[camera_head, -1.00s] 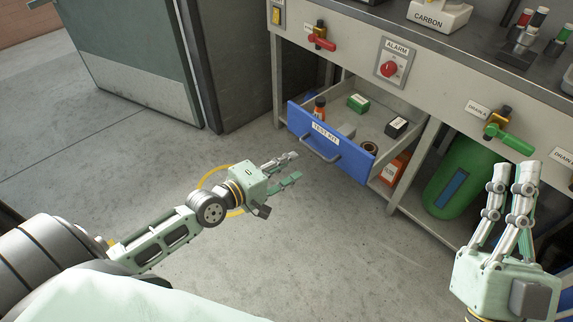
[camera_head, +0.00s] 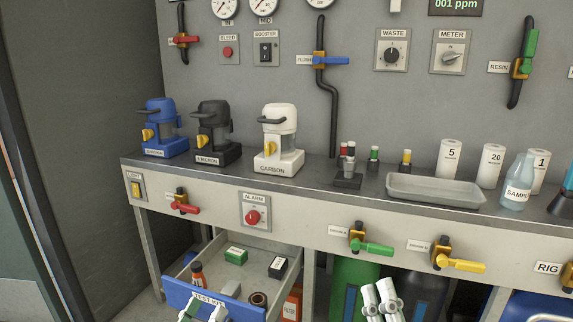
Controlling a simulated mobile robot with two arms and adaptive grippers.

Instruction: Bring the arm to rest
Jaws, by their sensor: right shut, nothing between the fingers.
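The head view shows my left gripper (camera_head: 203,311) at the bottom edge, in front of the blue drawer (camera_head: 180,293) labelled TEST KIT. Only its fingertips show, and they stand apart with nothing seen between them. My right gripper (camera_head: 380,297) shows at the bottom, right of the drawer and in front of the green cylinder (camera_head: 342,277). Its two pale fingers are close together and hold nothing. The arms behind both grippers are out of the frame.
The drawer stands open under the bench (camera_head: 310,205), holding a green box (camera_head: 236,256), a dark box (camera_head: 278,267) and an orange bottle (camera_head: 198,275). Valve handles, red (camera_head: 185,208), green (camera_head: 375,249) and yellow (camera_head: 464,265), stick out from the bench front. A tray (camera_head: 435,191) lies on top.

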